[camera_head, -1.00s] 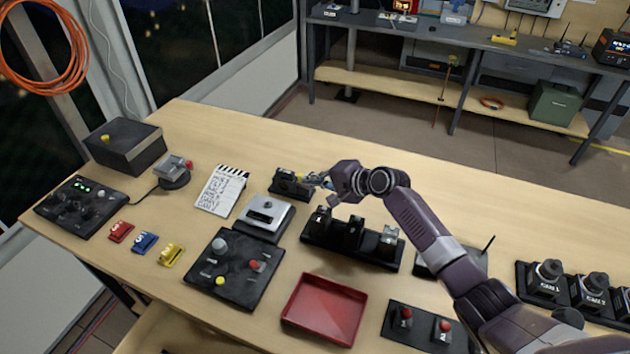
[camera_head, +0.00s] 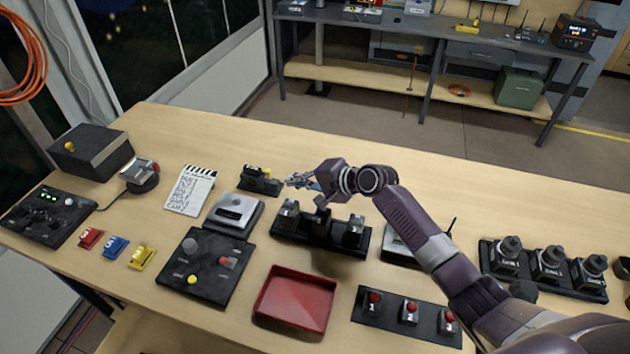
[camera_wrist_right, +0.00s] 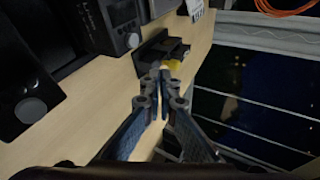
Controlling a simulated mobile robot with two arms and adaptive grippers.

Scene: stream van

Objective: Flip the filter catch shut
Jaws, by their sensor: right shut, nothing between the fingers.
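The filter catch appears to be the small black device with yellow parts (camera_head: 259,184), on the table behind the silver-topped box. In the right wrist view the black device (camera_wrist_right: 152,56) lies just beyond my fingertips, with its yellow part (camera_wrist_right: 173,64) right at them. My right gripper (camera_head: 288,181) is shut and empty, pointing left at the right end of the device. Its fingertips also show together in the wrist view (camera_wrist_right: 164,74). I cannot tell whether they touch the device. The catch's exact position is too small to tell. My left gripper is not in view.
A clapperboard (camera_head: 190,190) lies left of the device and a silver-topped box (camera_head: 235,211) in front. A black rack of upright units (camera_head: 320,248) stands below my right wrist. A red tray (camera_head: 296,300) is nearer. The table behind the device is clear.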

